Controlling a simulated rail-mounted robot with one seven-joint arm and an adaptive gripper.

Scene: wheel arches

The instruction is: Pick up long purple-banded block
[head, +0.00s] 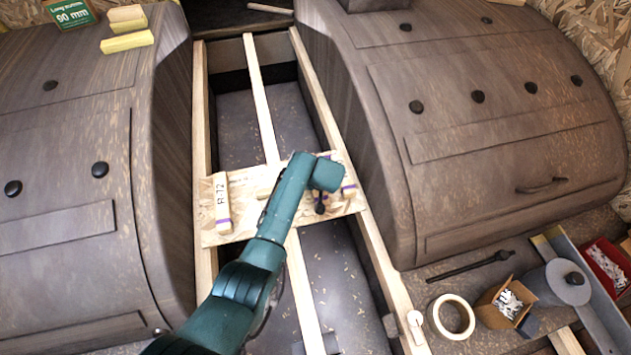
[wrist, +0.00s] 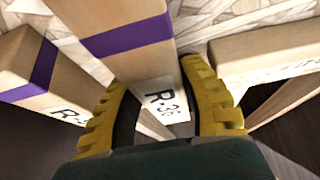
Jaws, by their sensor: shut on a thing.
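In the wrist view, my gripper (wrist: 153,82) has its yellow fingers on either side of a pale wooden block with a purple band (wrist: 128,42) and is shut on it. The block's near end face carries a label reading about "R-36". Another purple-banded block (wrist: 38,72) stands just left of the fingers, its label partly cut off. In the head view, my gripper (head: 320,207) is over the right part of a chipboard panel, and my arm hides most of the held block. A purple-banded block marked about "R-72" (head: 222,205) lies on the panel's left side.
The chipboard panel (head: 250,222) rests across wooden rails between two brown wheel arches (head: 490,110). A further block (wrist: 270,50) is close on the right in the wrist view. Tape (head: 452,316) and an open carton (head: 505,302) are at lower right.

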